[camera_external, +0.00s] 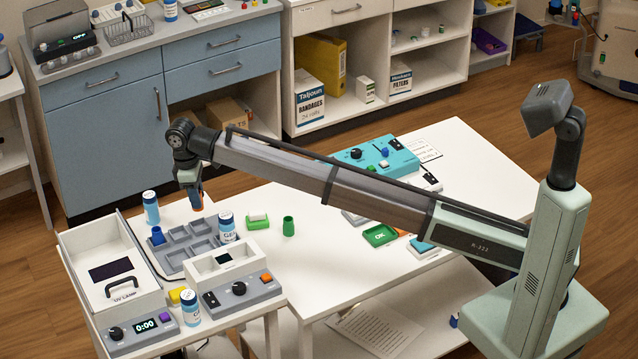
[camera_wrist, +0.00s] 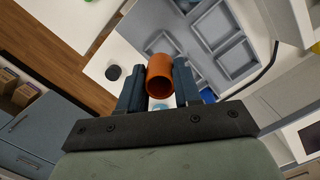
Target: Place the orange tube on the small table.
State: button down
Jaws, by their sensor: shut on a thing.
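The orange tube (camera_wrist: 160,76) is held between the two dark blue fingers of my gripper (camera_wrist: 159,85) in the wrist view, its open end facing the camera. In the external view my gripper (camera_external: 192,188) points down with the tube (camera_external: 196,201) low between its fingers. It hangs above the back part of the small white table (camera_external: 179,211) at the left, behind the grey compartment tray (camera_external: 170,262). The tube appears clear of the tabletop; the exact gap is hard to tell.
A blue-capped bottle (camera_external: 151,208) stands left of my gripper, another bottle (camera_external: 226,227) to its right. A blue piece (camera_external: 158,236) sits in the tray. The UV lamp box (camera_external: 110,265) and grey devices fill the front. A larger white table (camera_external: 330,270) adjoins at right.

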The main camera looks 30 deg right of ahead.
jog(key=shift+a+f, duration=0.1)
jog(key=shift+f, duration=3.3)
jog(key=shift+f, duration=0.35)
jog(key=c, duration=0.8)
grip_release()
jog(key=shift+c, duration=0.2)
jog(key=shift+o, duration=0.7)
